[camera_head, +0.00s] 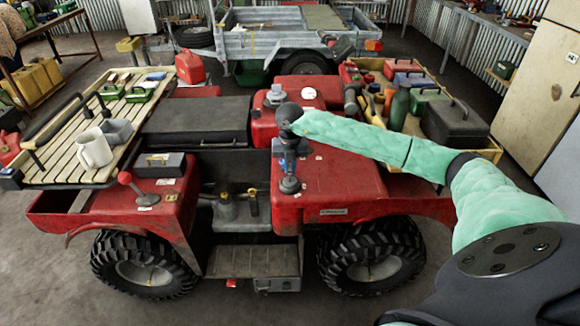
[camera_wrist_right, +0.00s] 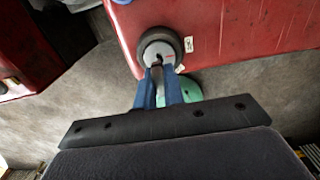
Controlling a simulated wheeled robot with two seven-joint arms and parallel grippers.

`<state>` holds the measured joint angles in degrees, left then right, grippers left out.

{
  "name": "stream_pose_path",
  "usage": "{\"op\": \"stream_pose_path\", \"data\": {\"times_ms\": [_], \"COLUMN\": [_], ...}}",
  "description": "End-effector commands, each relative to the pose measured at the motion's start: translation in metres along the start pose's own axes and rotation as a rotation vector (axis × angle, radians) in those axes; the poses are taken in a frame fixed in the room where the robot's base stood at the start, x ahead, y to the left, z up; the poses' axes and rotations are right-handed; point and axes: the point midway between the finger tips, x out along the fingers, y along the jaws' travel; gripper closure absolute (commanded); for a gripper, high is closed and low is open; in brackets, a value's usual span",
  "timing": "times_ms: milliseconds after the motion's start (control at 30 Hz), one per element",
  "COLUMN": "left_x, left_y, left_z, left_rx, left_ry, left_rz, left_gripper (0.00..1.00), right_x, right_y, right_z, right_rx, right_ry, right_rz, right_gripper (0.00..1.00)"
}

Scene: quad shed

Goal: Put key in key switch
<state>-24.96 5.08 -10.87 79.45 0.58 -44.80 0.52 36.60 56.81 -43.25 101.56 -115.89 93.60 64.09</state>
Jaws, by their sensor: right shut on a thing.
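The key switch (camera_wrist_right: 161,46) is a round grey face in a black ring on the red bodywork, at the top middle of the right wrist view. It has a small red mark. In the head view a round dark-ringed switch (camera_head: 290,185) shows just below my right gripper. My right gripper (camera_wrist_right: 160,75), with blue fingers, points at the switch face and its tips are close to it. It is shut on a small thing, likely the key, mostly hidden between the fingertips. I cannot tell whether the key touches or enters the switch. My left gripper is not in view.
The red quad bike (camera_head: 335,185) fills the middle. A crate with a toolbox (camera_head: 455,122) and a green bottle (camera_head: 399,108) stands at right. A round mint-green patch (camera_wrist_right: 185,88) shows behind the fingers.

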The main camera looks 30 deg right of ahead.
Motion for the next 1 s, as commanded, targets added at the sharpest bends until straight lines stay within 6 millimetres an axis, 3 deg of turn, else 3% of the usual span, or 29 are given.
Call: {"op": "stream_pose_path", "data": {"times_ms": [1000], "left_x": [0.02], "left_y": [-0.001], "left_z": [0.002], "left_rx": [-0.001], "left_ry": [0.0], "left_rz": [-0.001], "left_gripper": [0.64], "right_x": [0.026], "right_y": [0.0], "right_z": [0.0], "right_rx": [0.0], "right_ry": [0.0], "right_rz": [0.0], "right_gripper": [1.0]}}
